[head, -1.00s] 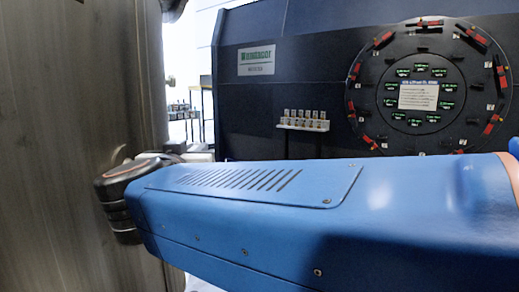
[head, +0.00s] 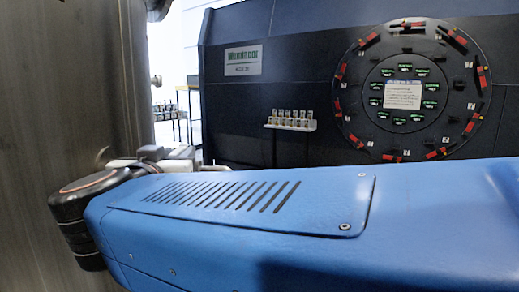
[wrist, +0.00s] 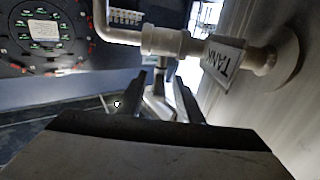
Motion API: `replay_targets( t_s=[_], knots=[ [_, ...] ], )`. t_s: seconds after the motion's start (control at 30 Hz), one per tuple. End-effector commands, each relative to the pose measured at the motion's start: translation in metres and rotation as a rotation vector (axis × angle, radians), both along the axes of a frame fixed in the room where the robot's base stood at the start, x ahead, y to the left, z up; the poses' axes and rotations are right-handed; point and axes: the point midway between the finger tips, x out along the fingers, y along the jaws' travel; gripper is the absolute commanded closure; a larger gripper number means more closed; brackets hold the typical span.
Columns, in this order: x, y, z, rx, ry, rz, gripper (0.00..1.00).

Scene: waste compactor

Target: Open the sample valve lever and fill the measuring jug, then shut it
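In the wrist view, a pale pipe (wrist: 118,36) runs to a fitting (wrist: 165,42) and into the metal tank wall at right. A tag reading "TANK" (wrist: 224,62) hangs upside down on it. My gripper (wrist: 160,78) is open, its two dark fingers apart below the fitting. A pale metal piece (wrist: 157,105) shows between the fingers. I cannot tell whether it is the valve lever, or whether the fingers touch it. The measuring jug is not seen in either view. In the head view my blue arm hides the lower middle, and the fingertips cannot be made out.
A large metal tank wall (head: 60,80) stands close at left in the head view. A dark panel with a round dial (head: 412,90) and a small shelf of vials (head: 290,122) stand behind. A rack (head: 170,115) stands farther back between tank and panel.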

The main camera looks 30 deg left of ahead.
Motion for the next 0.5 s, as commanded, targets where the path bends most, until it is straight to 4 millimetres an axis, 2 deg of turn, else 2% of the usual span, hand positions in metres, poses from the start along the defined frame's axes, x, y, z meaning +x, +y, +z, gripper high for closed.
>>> replay_targets(
  t_s=[0.03,0.5],
  knots=[
    [-0.011,-0.006,0.001,0.001,0.001,0.005,0.67],
    [-0.086,-0.058,0.001,0.001,0.000,0.003,0.67]
  ],
)
